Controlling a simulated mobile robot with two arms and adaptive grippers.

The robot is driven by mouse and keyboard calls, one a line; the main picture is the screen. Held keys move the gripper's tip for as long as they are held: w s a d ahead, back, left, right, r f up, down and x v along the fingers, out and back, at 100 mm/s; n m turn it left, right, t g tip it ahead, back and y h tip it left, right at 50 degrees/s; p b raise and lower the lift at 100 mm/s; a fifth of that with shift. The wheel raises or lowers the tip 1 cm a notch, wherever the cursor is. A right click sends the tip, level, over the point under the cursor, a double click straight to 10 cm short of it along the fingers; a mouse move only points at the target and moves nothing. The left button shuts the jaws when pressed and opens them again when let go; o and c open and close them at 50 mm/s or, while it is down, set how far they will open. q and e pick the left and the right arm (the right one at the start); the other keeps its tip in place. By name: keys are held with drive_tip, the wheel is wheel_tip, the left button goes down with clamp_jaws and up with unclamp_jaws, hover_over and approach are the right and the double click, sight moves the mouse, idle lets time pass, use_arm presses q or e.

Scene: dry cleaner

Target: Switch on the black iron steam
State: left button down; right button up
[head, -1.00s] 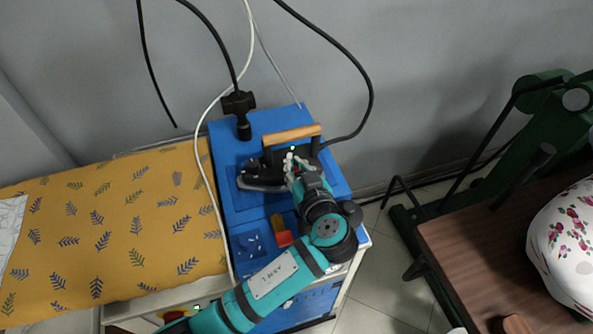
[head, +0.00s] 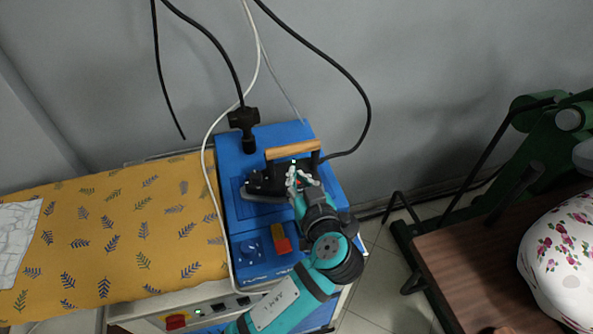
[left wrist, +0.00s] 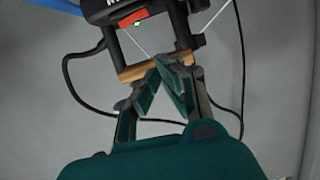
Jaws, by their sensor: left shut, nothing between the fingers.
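The black iron (head: 265,183) with a wooden handle (head: 292,150) rests on the blue steam unit (head: 228,175). A small green light shows on the iron's body below the handle. In the left wrist view a red switch (left wrist: 130,19) with a green glow is on the iron's black body, beyond the wooden handle (left wrist: 140,71). My left gripper (head: 298,178) is at the iron's right end. In the left wrist view its fingers (left wrist: 163,75) are shut and empty, tips meeting close to the handle; whether they touch it is unclear. My right gripper is not in view.
An orange-and-red block (head: 281,240) and a blue knob (head: 250,247) are on the unit's top. A yellow leaf-patterned ironing board (head: 120,225) lies left. A red switch (head: 177,322) sits on the lower front panel. Cables hang behind. A green press (head: 540,130) stands right.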

use_arm(q)
drive_tip(key=v, duration=0.5)
drive_tip(key=shift+s+r, duration=0.1)
drive_tip(key=shift+s, duration=0.2)
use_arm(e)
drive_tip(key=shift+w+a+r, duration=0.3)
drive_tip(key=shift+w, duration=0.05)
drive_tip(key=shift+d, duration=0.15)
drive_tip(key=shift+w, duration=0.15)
